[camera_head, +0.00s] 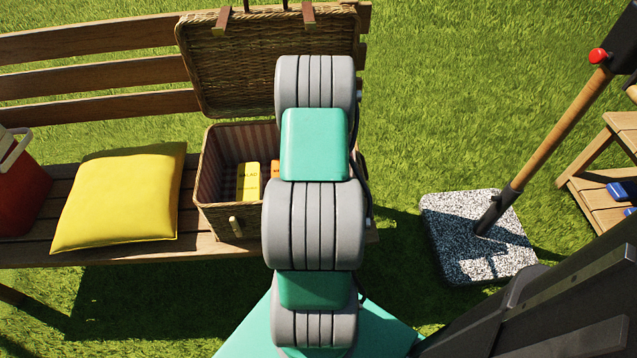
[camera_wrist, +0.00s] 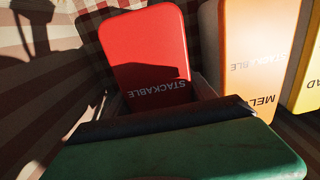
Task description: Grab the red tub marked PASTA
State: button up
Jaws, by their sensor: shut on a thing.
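The red tub (camera_wrist: 145,50) stands in the striped-lined wicker basket in the wrist view. Its visible face reads STACKABLE; the word PASTA does not show. My gripper (camera_wrist: 170,125), green with a dark pad edge, crosses the bottom of that view and is shut on the red tub, covering its near part. The second finger is hidden. In the head view my arm hides both the gripper and the red tub.
The wicker basket (camera_head: 212,208) stands open on the bench (camera_head: 130,255), its lid (camera_head: 230,75) raised behind. A yellow tub (camera_head: 248,180) and an orange tub (camera_wrist: 250,60) are beside the red one. A yellow cushion (camera_head: 120,200) lies left of the basket.

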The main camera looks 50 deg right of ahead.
grip_shut()
jog(key=shift+r, duration=0.2)
dwell(0.3)
